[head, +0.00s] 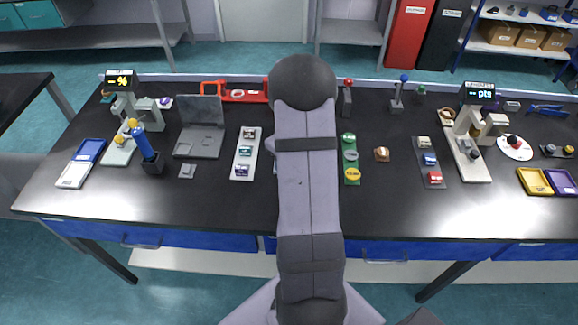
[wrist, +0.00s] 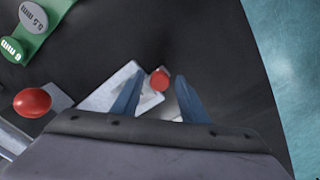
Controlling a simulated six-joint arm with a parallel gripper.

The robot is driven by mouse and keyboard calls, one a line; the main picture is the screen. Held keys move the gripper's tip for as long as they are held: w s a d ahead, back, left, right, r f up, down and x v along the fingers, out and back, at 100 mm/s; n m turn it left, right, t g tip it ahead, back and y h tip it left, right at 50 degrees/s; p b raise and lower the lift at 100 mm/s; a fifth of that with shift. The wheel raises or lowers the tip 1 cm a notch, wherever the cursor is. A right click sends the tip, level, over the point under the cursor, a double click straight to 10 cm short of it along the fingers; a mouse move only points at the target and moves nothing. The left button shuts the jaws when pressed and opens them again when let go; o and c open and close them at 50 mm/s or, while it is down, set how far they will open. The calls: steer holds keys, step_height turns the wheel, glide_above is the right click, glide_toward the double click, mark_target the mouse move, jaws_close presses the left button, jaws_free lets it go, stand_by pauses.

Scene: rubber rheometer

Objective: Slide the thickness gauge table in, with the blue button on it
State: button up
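My gripper (wrist: 158,82) is open, its two blue fingers pointing down over the dark bench in the wrist view. A small red round button (wrist: 160,80) shows between the fingertips, with no clear contact. It sits at a light grey plate (wrist: 110,92) that lies partly behind the left finger. A larger red knob (wrist: 33,103) is at the left, with a grey part beside it. I see no blue button near the gripper in the wrist view. In the head view my arm hides the gripper and the plate.
A green strip (wrist: 42,22) with discs marked in mm lies at the upper left in the wrist view; a green strip (head: 351,181) shows right of my arm. A blue-knobbed stand (head: 403,78) is further right. Bare bench lies right of the fingers, up to its edge.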

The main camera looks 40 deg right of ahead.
jaws_close()
steer(key=w+d, duration=0.8)
steer(key=shift+p, duration=0.35)
steer(key=shift+w+r, duration=0.1)
steer(key=shift+r, duration=0.05)
steer(key=shift+d, duration=0.1)
steer(key=shift+o, duration=1.3)
jaws_free()
step_height(320, 180, up, 7)
steer(key=b, duration=0.2)
steer(key=shift+r, duration=0.1)
